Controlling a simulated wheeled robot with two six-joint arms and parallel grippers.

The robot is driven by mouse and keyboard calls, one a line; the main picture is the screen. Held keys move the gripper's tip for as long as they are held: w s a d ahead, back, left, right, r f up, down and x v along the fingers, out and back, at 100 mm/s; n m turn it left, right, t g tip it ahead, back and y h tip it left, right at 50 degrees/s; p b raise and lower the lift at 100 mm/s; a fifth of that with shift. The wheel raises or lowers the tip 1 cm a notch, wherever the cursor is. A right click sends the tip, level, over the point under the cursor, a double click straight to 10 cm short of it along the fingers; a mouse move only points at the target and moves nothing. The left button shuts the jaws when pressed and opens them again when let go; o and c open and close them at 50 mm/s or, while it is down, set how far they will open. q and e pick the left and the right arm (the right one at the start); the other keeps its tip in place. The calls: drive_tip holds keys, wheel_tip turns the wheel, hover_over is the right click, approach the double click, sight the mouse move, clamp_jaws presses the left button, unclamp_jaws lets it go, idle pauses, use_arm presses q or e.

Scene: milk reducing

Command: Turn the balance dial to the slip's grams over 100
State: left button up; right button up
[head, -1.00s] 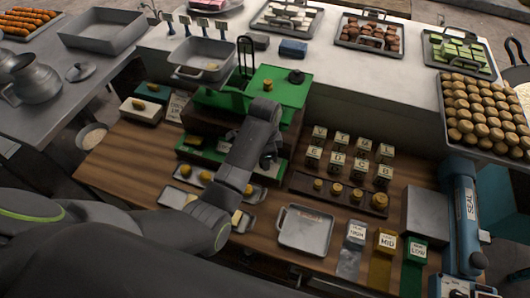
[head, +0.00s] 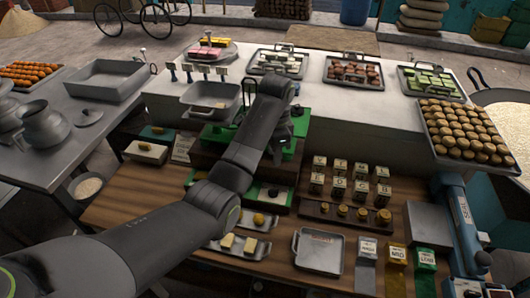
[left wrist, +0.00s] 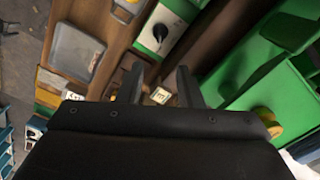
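The green balance (head: 301,122) stands at the middle of the wooden counter, partly hidden by my left arm. A black knob (head: 272,192) sits on the green-edged panel in front of it; it looks like the dial. The knob also shows in the left wrist view (left wrist: 160,33) on a pale plate, beyond the fingers. My left gripper (left wrist: 158,86) is open with nothing between its fingers, raised near the balance and apart from the knob. A pale slip (head: 182,148) stands left of the balance; its writing is too small to read. My right gripper is not in view.
Letter blocks (head: 340,168) and a row of brass weights (head: 342,211) stand to the right. A grey square tray (head: 319,251) lies in front, near the labelled MID block (head: 397,254). Sweets trays line the white counter behind.

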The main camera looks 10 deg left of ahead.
use_arm(q)
drive_tip(key=shift+w+r, duration=0.1)
drive_tip(key=shift+r, duration=0.85)
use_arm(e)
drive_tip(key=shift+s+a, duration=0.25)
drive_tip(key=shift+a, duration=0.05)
use_arm(q)
drive_tip(key=shift+d, duration=0.1)
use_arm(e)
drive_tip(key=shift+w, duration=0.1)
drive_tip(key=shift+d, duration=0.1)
